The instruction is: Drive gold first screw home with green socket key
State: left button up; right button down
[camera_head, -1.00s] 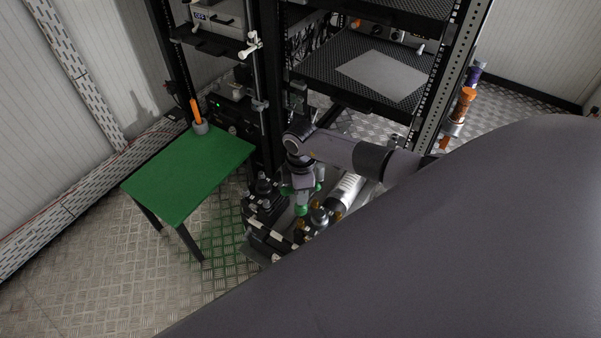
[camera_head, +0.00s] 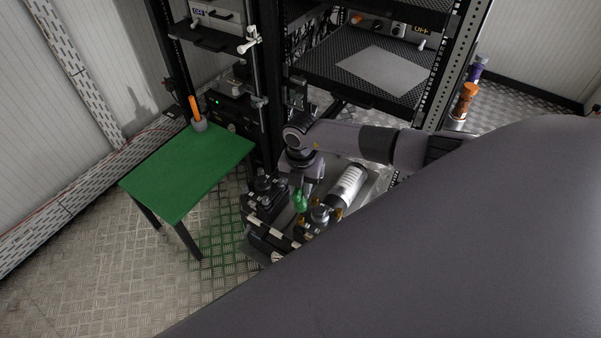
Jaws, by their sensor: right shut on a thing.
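My right gripper (camera_head: 302,184) hangs down over the equipment at the foot of the rack. It is shut on the green socket key (camera_head: 299,202), which shows just below the fingers. Small gold screws stand close by: one near the black knob (camera_head: 340,213) and one lower left of it (camera_head: 296,244). I cannot tell which is the first screw. The key's lower end is hard to see, so I cannot tell whether it touches a screw. My left gripper is not in view.
A silver cylinder (camera_head: 347,186) lies just right of the key. Black clamp-like blocks (camera_head: 264,200) stand to its left. A green table (camera_head: 187,172) with an orange-handled tool (camera_head: 195,108) in a grey holder is at left. Orange (camera_head: 465,98) and purple (camera_head: 475,71) handles stand at right.

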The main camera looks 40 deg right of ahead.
aim_at(301, 201)
jog(key=n+b, duration=0.1)
jog(key=n, duration=0.2)
jog(key=shift+n, duration=0.4)
jog(key=shift+n+b, duration=0.35)
jog(key=shift+n, duration=0.75)
jog(key=n+b, duration=0.1)
jog(key=n, duration=0.3)
jog(key=shift+f+n+b, duration=0.15)
jog(key=shift+n+b, duration=0.2)
jog(key=shift+n, duration=0.05)
notch_tip(301, 201, down, 3)
jog(key=shift+f+b, duration=0.1)
jog(key=shift+b, duration=1.1)
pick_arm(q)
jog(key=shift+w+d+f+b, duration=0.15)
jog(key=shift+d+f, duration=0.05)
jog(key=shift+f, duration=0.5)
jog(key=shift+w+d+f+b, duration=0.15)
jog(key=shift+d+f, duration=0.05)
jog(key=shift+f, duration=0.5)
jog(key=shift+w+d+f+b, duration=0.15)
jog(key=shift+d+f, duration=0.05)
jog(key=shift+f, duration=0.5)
pick_arm(e)
jog(key=shift+f, duration=0.6)
jog(key=shift+f, duration=0.1)
